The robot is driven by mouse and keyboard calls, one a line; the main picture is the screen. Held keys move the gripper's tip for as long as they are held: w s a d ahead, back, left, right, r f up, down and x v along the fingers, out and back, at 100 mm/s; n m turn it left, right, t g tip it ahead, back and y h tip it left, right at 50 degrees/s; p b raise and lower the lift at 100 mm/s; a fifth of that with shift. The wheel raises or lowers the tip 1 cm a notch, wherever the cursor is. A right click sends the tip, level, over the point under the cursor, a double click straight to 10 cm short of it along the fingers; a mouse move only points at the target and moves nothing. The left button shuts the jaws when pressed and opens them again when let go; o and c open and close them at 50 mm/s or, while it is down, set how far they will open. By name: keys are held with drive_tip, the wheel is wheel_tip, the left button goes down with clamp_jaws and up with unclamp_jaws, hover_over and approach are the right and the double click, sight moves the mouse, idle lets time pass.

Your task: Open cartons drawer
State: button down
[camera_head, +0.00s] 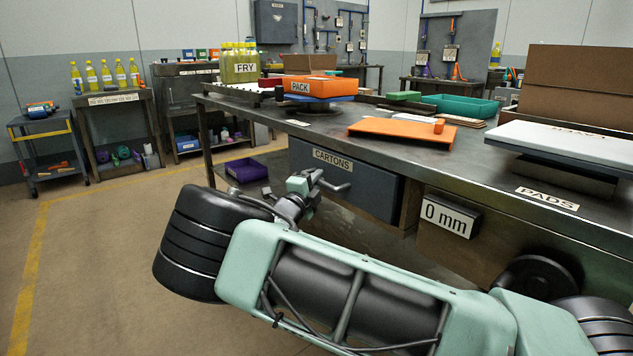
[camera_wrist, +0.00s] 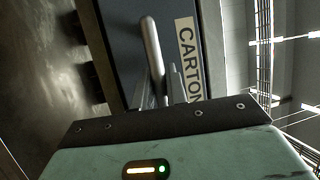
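The dark grey drawer front marked CARTONS (camera_head: 366,187) sits under the left part of the metal bench. A grey bar handle (camera_head: 336,187) stands out from it. My gripper (camera_head: 312,181) is at the handle's left end in the head view. In the wrist view the handle (camera_wrist: 152,48) runs up from between the grey fingers of my gripper (camera_wrist: 160,90), with the CARTONS label (camera_wrist: 188,60) to its right. The fingers are on either side of the handle or very near it. Whether they grip it is unclear. The drawer looks shut or nearly so.
A 0 mm display (camera_head: 450,215) is on the bench front. A purple bin (camera_head: 246,170) sits on the lower shelf. Floor at left is clear.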

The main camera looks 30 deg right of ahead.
drive_tip(key=s+a+p, duration=0.2)
drive_tip(key=a+p, duration=0.2)
drive_tip(key=a, duration=0.9)
drive_tip(key=s+a+p, duration=0.3)
drive_tip(key=a+p, duration=0.1)
drive_tip(key=a, duration=0.8)
drive_tip(key=shift+a+p, duration=0.35)
drive_tip(key=c, duration=1.4)
unclamp_jaws()
drive_tip(key=shift+s+a, duration=0.1)
drive_tip(key=v, duration=1.7)
drive_tip(key=shift+f, duration=0.1)
